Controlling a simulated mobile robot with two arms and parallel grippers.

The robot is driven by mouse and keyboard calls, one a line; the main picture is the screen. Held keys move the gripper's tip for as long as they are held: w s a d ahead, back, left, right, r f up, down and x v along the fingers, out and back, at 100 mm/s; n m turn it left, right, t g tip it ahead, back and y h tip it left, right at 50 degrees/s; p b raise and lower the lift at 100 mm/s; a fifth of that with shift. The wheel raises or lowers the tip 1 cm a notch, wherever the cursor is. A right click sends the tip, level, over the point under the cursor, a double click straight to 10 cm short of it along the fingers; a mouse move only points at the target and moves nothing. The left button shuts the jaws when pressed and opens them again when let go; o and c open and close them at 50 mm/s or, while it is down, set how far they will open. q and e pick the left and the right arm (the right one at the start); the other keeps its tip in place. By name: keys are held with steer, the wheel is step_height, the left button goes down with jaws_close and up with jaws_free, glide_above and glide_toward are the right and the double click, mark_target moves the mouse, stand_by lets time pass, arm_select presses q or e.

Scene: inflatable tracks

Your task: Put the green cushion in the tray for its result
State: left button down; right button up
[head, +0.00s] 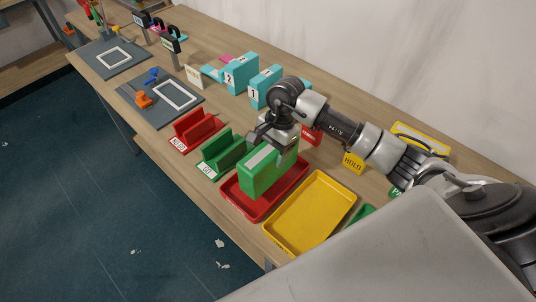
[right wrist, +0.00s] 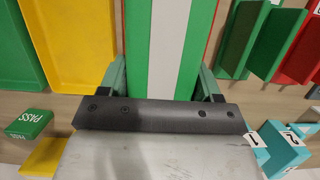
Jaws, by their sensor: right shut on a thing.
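The green cushion (head: 262,177), a block with a pale stripe, is held in my right gripper (head: 274,138) over the red tray (head: 228,190) in the head view. Whether it touches that tray is unclear. In the right wrist view the cushion (right wrist: 138,45) sits between the two fingers of the right gripper (right wrist: 163,82). The yellow tray (head: 307,212) is empty, just right of the red one; it also shows in the right wrist view (right wrist: 65,50). A green tray (head: 362,214) is mostly hidden behind my body. The left gripper is out of view.
Green (head: 222,158) and red (head: 197,132) slotted racks stand left of the trays. A yellow HOLD sign (head: 353,163) and a red sign (head: 311,135) stand behind; a green PASS sign (right wrist: 28,122) shows in the wrist view. Teal numbered blocks (head: 241,73) stand near the wall.

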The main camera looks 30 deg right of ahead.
steer(key=shift+w+a+f, duration=0.15)
steer(key=shift+w+f, duration=0.25)
steer(key=shift+w, duration=0.25)
step_height(320, 180, down, 4)
steer(key=shift+r+p, duration=0.15)
steer(key=shift+p, duration=0.85)
steer(key=shift+f, duration=0.2)
steer(key=shift+f, duration=0.1)
steer(key=o, duration=0.7)
steer(key=shift+c, duration=0.2)
steer(key=o, duration=0.5)
steer(key=shift+c, duration=0.2)
